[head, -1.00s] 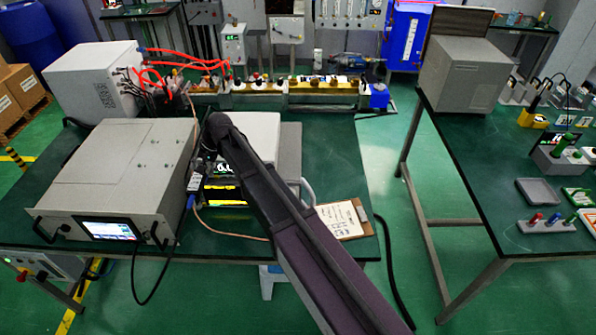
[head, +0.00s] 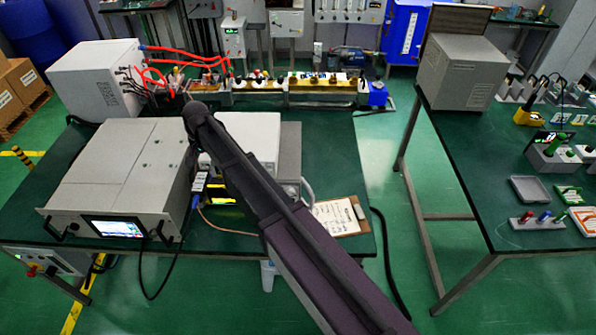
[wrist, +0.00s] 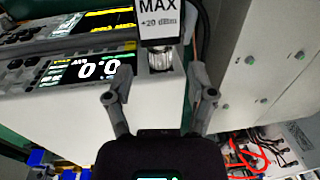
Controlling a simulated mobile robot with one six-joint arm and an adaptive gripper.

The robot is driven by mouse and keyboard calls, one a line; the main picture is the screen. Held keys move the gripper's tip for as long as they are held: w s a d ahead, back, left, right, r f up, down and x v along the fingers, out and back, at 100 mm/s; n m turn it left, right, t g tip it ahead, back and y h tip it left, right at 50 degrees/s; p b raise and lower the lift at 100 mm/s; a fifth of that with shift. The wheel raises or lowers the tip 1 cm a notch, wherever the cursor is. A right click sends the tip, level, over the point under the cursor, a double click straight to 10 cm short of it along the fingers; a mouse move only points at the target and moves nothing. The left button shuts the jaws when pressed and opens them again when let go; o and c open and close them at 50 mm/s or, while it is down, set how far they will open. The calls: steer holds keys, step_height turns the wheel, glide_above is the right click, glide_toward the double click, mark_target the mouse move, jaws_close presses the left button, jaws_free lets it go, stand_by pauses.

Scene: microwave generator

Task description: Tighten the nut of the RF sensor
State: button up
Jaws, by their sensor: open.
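The RF sensor (wrist: 160,18) is a dark block with a white label reading "MAX +20 dBm", at the top middle of the wrist view. Its silver knurled nut (wrist: 160,60) sits just below the label, against the pale panel of the power meter (wrist: 75,125). My gripper (wrist: 161,78) is open and empty, one finger on each side of the nut with a gap to both. In the head view the sensor's label (head: 200,182) shows left of my arm. My arm hides the nut and gripper there.
Lit meter screens (wrist: 90,70) lie left of the nut. A large grey-white cabinet (wrist: 260,60) stands close on the right, with red cables (wrist: 245,155) beyond it. In the head view a clipboard (head: 338,216) lies on the green table (head: 340,150).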

steer(key=shift+d+r+p, duration=0.65)
steer(key=shift+r+p, duration=4.45)
steer(key=shift+r, duration=0.35)
steer(key=s+d+f+b, duration=0.2)
steer(key=d+f+b, duration=0.2)
steer(key=d, duration=0.5)
steer(key=s+d+f+b, duration=0.3)
steer(key=d, duration=0.7)
steer(key=s+d+f+b, duration=0.2)
steer(key=d+f+b, duration=0.2)
steer(key=d, duration=0.5)
steer(key=shift+s+d+f+h+b, duration=0.3)
steer(key=shift+d+f+h, duration=0.05)
steer(key=shift+d+h, duration=0.05)
step_height(320, 180, up, 11)
steer(key=y+p, duration=0.2)
steer(key=p, duration=0.9)
glide_above(205, 168)
steer(key=d, duration=0.3)
steer(key=shift+s+a+r, duration=0.1)
steer(key=shift+a, duration=0.05)
steer(key=shift+f+b, duration=0.25)
steer(key=shift+b, duration=0.05)
steer(key=b+x, duration=1.3)
steer(key=shift+f, duration=0.15)
